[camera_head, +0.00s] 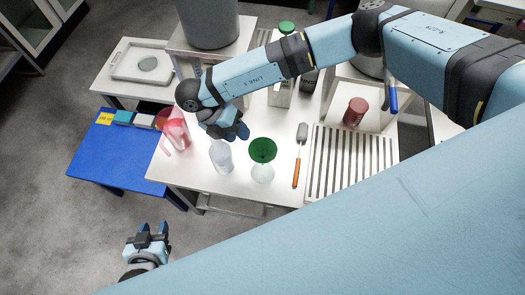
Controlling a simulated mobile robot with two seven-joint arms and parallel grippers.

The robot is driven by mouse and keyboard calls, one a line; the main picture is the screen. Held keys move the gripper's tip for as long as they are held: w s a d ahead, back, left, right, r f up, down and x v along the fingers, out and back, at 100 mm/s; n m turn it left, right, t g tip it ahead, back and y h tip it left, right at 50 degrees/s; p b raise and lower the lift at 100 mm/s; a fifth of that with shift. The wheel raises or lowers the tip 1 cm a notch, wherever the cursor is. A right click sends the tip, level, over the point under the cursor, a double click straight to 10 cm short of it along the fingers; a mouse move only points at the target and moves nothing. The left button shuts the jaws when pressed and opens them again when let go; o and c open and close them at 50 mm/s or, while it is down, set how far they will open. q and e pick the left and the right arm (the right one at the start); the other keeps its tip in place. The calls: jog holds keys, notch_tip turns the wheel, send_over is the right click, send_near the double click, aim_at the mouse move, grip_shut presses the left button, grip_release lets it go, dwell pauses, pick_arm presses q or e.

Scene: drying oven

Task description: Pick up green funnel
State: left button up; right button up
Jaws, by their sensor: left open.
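The green funnel (263,150) stands upright with its wide mouth up on the white table. Clear glass (262,173) shows just below it, and the funnel seems to sit in it. My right gripper (236,131) is just left of and behind the funnel in the picture, apart from it. Whether its fingers are open or shut is unclear. My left gripper (149,229) is open and empty, low at the left, over the floor in front of the tables.
A clear beaker (221,156) stands left of the funnel. A pink-red vessel (175,130) is further left. An orange-handled tool (298,165) and a slatted rack (345,165) lie to the right. A blue table (110,165) adjoins at left. A green-capped bottle (283,88) stands behind.

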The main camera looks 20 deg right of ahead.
aim_at(261, 156)
jog(key=p+x, duration=0.2)
jog(key=x, duration=0.5)
jog(key=shift+s+f, duration=0.2)
grip_shut()
